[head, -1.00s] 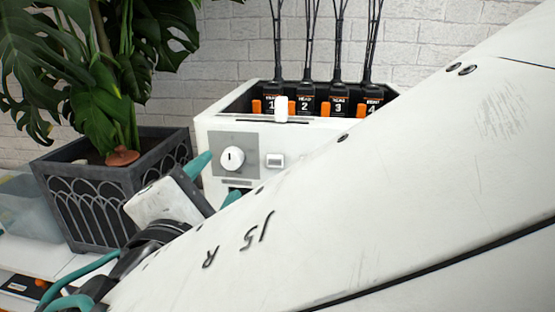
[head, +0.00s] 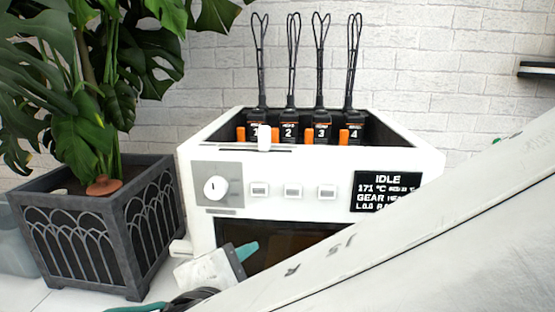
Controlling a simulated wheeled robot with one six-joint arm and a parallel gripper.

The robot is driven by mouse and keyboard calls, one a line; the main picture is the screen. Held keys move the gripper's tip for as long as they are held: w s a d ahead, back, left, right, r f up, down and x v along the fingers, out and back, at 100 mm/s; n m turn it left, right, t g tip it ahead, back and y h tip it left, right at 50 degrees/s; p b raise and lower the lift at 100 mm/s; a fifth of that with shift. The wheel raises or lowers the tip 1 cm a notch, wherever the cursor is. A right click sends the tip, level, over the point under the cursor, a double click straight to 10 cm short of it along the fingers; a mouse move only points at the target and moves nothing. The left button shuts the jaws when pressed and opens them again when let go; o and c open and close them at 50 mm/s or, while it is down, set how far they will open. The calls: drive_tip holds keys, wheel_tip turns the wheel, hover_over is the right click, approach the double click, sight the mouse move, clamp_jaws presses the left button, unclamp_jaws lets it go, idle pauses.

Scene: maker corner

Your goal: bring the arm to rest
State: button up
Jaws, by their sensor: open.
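My gripper (head: 240,258) is at the lower middle of the head view, a pale body with teal fingers, one of which shows clearly. It is open, and no object shows in it. It is in front of the lower left of a white machine (head: 335,168), near its dark window (head: 285,242); I cannot tell whether they touch. My white arm crosses the lower right and hides the machine's lower right part.
The machine has a round knob (head: 215,188), several buttons, a display (head: 386,192) reading IDLE, and several numbered black units with wire loops on top. A potted plant in a dark planter (head: 95,235) stands at left. A white brick wall is behind.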

drive_tip(key=s+d+f+m+g+y, duration=0.1)
drive_tip(key=d+m+g, duration=0.4)
drive_tip(key=d+m, duration=0.5)
drive_tip(key=s+d+f+m+g+y, duration=0.2)
drive_tip(key=d+m+g, duration=0.4)
drive_tip(key=d+m, duration=0.5)
drive_tip(key=shift+s+d+f+y, duration=0.25)
drive_tip(key=shift+s+d+y, duration=0.5)
drive_tip(key=shift+d, duration=3.55)
